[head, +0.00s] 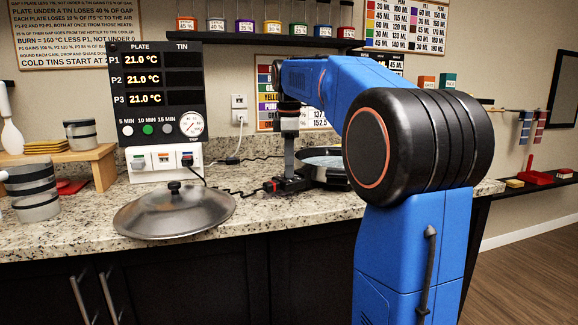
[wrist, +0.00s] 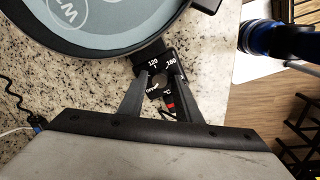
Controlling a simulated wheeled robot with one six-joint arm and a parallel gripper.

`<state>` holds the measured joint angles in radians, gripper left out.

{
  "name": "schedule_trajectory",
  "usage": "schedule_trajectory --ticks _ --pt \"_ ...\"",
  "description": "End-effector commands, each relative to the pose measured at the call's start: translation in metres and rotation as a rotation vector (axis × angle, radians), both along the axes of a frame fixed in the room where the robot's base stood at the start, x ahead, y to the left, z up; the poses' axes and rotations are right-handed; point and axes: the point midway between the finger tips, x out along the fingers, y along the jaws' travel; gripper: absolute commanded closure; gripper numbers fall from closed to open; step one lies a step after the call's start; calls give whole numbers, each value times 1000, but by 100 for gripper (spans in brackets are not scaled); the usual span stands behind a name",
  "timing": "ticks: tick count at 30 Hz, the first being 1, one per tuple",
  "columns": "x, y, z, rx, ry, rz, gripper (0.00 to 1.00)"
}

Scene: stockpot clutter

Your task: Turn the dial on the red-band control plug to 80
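The red-band control plug (head: 292,184) is black and sits on the granite counter against the side of a pan (head: 325,165). In the wrist view the plug's dial face (wrist: 158,82) shows the marks 120, 160, OFF and °C, with a bit of red band (wrist: 170,109) below. An 80 mark is not visible, and the dial's setting is too small to read. My gripper (wrist: 160,75) points down over the plug, its two fingers apart on either side of the dial. I cannot tell whether they touch it. In the head view my gripper (head: 289,170) hides part of the plug.
A domed metal lid (head: 174,210) lies on the counter to the left. A display panel (head: 156,90) reads 21.0 °C for P1, P2 and P3, above a white socket box (head: 140,162). Black cords cross the counter. The pan also fills the wrist view's top left (wrist: 110,25).

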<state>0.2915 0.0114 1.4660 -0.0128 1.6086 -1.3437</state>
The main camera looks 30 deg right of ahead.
Motion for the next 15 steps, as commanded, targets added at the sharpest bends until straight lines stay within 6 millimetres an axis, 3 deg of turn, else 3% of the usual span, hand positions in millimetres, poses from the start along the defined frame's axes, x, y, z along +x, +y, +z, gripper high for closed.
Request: schedule_trajectory --ticks 1,3,15 --pt "0 0 0 0 0 0 83" --pt "0 0 0 0 0 0 99" --pt "0 0 0 0 0 -53 100"
